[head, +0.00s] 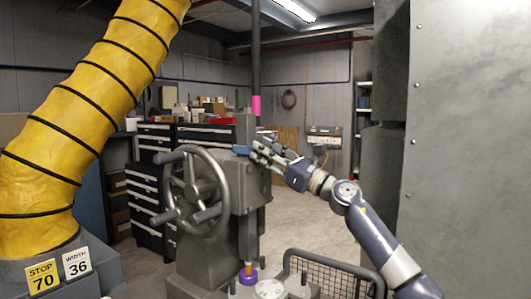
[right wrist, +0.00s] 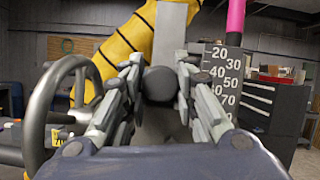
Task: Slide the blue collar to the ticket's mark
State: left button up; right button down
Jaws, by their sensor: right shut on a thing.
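The ticket stands at the lower left of the head view, with a yellow card (head: 43,277) reading STOP 70 and a white card (head: 77,264) reading WIDTH 36. The blue collar (head: 241,149) sits on the machine's column, just left of my right gripper (head: 264,151). In the right wrist view my right gripper (right wrist: 159,88) has its fingers closed on both sides of a dark round knob (right wrist: 159,83). The scale plate (right wrist: 222,75) shows 20, 30, 40, 50 and 70; part of it is hidden by a finger. My left gripper is not in view.
A grey handwheel (head: 196,188) stands left of the column. A pink collar (head: 256,105) is higher on the column and a purple ring (head: 247,276) is at its foot. A yellow hose (head: 85,110) fills the left. A grey panel (head: 470,130) stands close on the right.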

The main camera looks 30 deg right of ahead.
jog(key=c, duration=1.3)
grip_release()
jog(key=shift+f, duration=0.25)
jog(key=shift+v, duration=6)
